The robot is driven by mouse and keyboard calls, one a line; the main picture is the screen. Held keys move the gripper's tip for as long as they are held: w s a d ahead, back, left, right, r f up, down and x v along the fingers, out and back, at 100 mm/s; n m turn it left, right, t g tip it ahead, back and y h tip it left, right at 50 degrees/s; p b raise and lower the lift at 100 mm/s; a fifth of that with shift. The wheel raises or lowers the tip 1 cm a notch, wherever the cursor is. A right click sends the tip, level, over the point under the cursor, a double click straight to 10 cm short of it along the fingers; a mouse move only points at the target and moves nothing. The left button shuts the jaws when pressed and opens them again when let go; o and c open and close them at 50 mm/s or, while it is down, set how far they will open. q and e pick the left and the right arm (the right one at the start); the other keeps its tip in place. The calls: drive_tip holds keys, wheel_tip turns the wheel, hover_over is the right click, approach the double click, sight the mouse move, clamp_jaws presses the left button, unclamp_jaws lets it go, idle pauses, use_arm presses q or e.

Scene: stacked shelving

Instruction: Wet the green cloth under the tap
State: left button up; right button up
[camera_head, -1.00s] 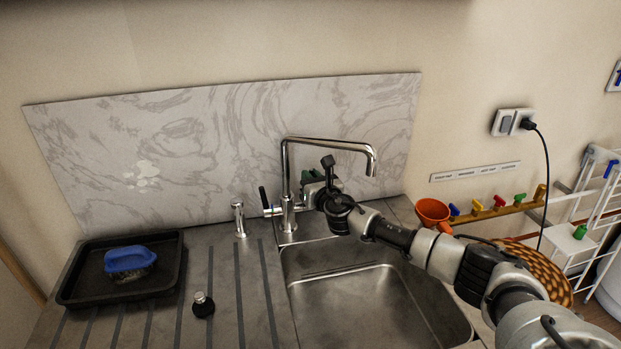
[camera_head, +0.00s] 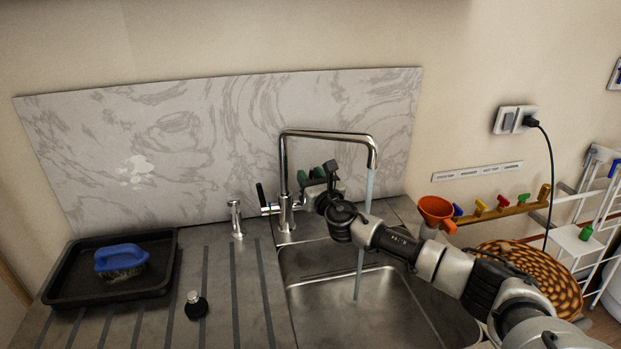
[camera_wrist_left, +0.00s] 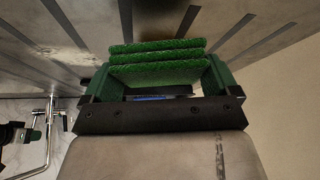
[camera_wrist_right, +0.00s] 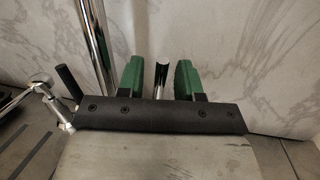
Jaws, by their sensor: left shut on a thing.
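The green cloth (camera_wrist_left: 155,60), folded in layers, is between the fingers of my left gripper (camera_wrist_left: 155,82), which is shut on it in the left wrist view. This gripper and the cloth are outside the head view. The chrome tap (camera_head: 328,134) stands behind the sink, and a stream of water (camera_head: 361,240) falls from its spout into the basin. My right gripper (camera_head: 317,174) is beside the tap body; its fingers are apart in the right wrist view (camera_wrist_right: 160,78). A chrome rod (camera_wrist_right: 161,72) shows between them, with gaps on both sides; contact is unclear.
The sink basin (camera_head: 330,308) is empty apart from water. A black tray (camera_head: 70,282) with a blue brush (camera_head: 121,258) and a dark stopper (camera_head: 196,306) are on the left drainer. An orange funnel (camera_head: 435,209) and a woven mat (camera_head: 540,275) are at right.

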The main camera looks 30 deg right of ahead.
drive_tip(key=s+f+b, duration=0.1)
drive_tip(key=s, duration=1.1)
drive_tip(key=shift+a+f, duration=0.25)
drive_tip(key=shift+a, duration=0.1)
